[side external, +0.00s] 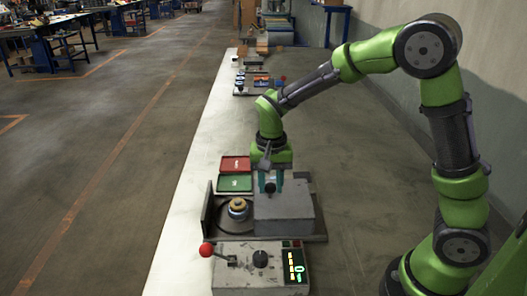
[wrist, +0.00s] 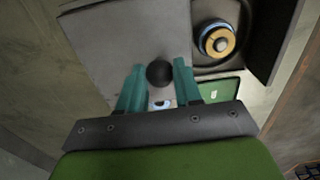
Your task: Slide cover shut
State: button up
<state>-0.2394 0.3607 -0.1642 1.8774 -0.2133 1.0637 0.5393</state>
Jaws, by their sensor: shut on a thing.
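The cover is a grey metal box (side external: 284,211) on the right part of the machine's base plate. In the wrist view the cover (wrist: 110,35) fills the upper left. A black round knob (wrist: 160,73) on it sits between my gripper's teal fingers (wrist: 158,87). My gripper (side external: 270,184) is shut on this knob from above. The spindle with a tan and blue disc (side external: 238,207) stands to the left of the cover and is uncovered. In the wrist view the disc (wrist: 217,41) lies right of the cover, apart from it.
A dark upright plate (side external: 207,211) stands left of the disc. A red tray (side external: 235,164) and a green tray (side external: 235,183) lie behind the machine. In front is a control box (side external: 262,267) with a red-knobbed lever (side external: 206,249) and a lit display.

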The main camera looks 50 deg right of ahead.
jog(key=w+a, duration=0.8)
jog(key=o, duration=0.8)
jog(key=shift+s+d, duration=0.1)
notch_tip(320, 180, up, 8)
dwell(0.9)
dwell(0.4)
